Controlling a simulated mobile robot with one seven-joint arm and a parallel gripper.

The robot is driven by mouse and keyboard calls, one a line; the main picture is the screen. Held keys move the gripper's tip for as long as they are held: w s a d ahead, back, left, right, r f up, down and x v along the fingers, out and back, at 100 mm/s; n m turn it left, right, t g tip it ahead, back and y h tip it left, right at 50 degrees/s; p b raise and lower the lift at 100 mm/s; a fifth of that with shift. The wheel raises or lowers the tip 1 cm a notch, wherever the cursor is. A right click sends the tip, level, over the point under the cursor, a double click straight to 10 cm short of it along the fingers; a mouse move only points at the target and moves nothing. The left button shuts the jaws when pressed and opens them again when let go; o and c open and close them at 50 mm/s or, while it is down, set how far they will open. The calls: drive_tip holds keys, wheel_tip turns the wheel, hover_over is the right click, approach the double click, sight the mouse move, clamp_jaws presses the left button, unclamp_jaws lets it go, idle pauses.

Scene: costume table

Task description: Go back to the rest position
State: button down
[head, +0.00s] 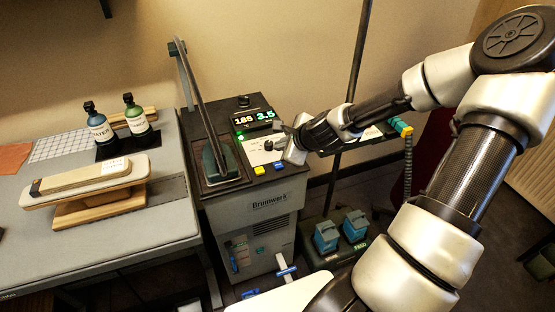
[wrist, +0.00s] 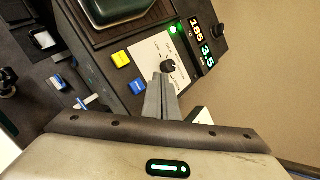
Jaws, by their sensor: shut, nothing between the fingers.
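My gripper (wrist: 161,82) is shut and empty in the wrist view, its fingers pressed together. In that view the fingertips point at the dark round knob (wrist: 168,67) on the press's control panel. I cannot tell whether they touch it. In the head view my gripper (head: 286,138) is over the right side of the panel, with the knob (head: 268,146) just left of it.
Left of the press, a grey table (head: 160,222) holds a wooden sleeve board (head: 95,182) and two bottles (head: 99,128) (head: 136,118). A dark stand with a shelf and pole (head: 352,75) rises behind my arm.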

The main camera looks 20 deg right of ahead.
drive_tip(key=shift+r+p, duration=0.45)
drive_tip(key=shift+r, duration=0.45)
